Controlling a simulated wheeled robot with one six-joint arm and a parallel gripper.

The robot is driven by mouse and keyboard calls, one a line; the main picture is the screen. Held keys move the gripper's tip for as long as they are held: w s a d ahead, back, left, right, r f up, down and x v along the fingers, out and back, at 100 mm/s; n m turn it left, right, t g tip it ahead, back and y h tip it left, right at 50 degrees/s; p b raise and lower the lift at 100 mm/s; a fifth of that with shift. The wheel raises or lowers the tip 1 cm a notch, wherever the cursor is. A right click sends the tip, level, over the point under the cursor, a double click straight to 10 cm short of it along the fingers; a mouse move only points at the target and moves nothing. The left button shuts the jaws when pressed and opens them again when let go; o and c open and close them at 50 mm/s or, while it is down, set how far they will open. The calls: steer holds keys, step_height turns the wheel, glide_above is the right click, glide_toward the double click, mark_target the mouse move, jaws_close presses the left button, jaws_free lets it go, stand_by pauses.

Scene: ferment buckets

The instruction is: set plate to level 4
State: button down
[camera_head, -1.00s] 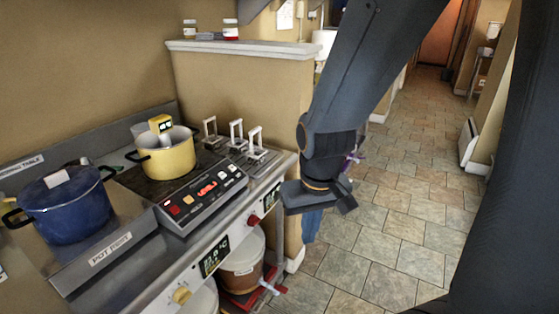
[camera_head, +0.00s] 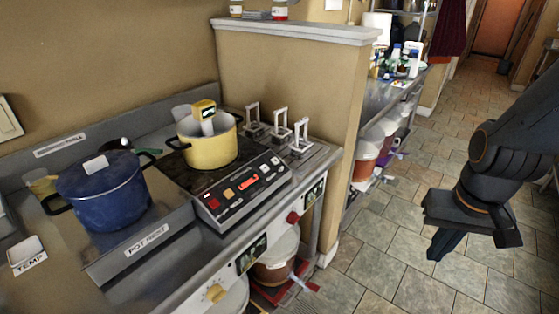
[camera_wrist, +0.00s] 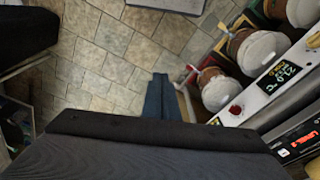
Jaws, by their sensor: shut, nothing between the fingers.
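The hot plate (camera_head: 172,172) is a dark glass top on the left counter with a yellow pot (camera_head: 208,152) on it. Its sloped control panel (camera_head: 245,190) has a red lit display and several buttons, too small to read in the head view. In the wrist view the panel (camera_wrist: 300,142) shows at the lower right edge, with a red display that seems to start with "LEVEL"; its number is unclear. My gripper (camera_head: 438,252) is shut and empty, over the floor to the right of the counter, well apart from the panel. It also shows in the wrist view (camera_wrist: 160,95).
A blue pot (camera_head: 102,195) stands left on the counter by a "POT REST" label. A yellow thermometer (camera_head: 205,112) is in the yellow pot. White-handled clamps (camera_head: 278,128) stand behind the panel. Buckets (camera_head: 276,262) sit below. The tiled floor (camera_head: 385,265) is clear.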

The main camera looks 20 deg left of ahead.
mark_target(275, 161)
steer(key=w+a+r+m+t+y, duration=0.1)
steer(key=w+a+t, duration=0.2)
steer(key=w+a, duration=0.5)
steer(key=w+a+r+t+y, duration=0.1)
steer(key=w+a+t, duration=0.25)
steer(key=w, duration=0.75)
steer(key=w+a+r+y, duration=0.1)
steer(key=a+y, duration=0.2)
steer(key=a, duration=0.4)
steer(key=w+a+r+t+y, duration=0.1)
steer(key=a+r+y, duration=0.1)
steer(key=a, duration=0.6)
steer(key=w+a+r+y+p, duration=0.1)
steer(key=a+y, duration=0.3)
steer(key=a, duration=0.4)
steer(key=shift+w+r, duration=0.4)
steer(key=shift+r, duration=0.1)
steer(key=shift+f+t, duration=0.15)
steer(key=shift+t, duration=0.1)
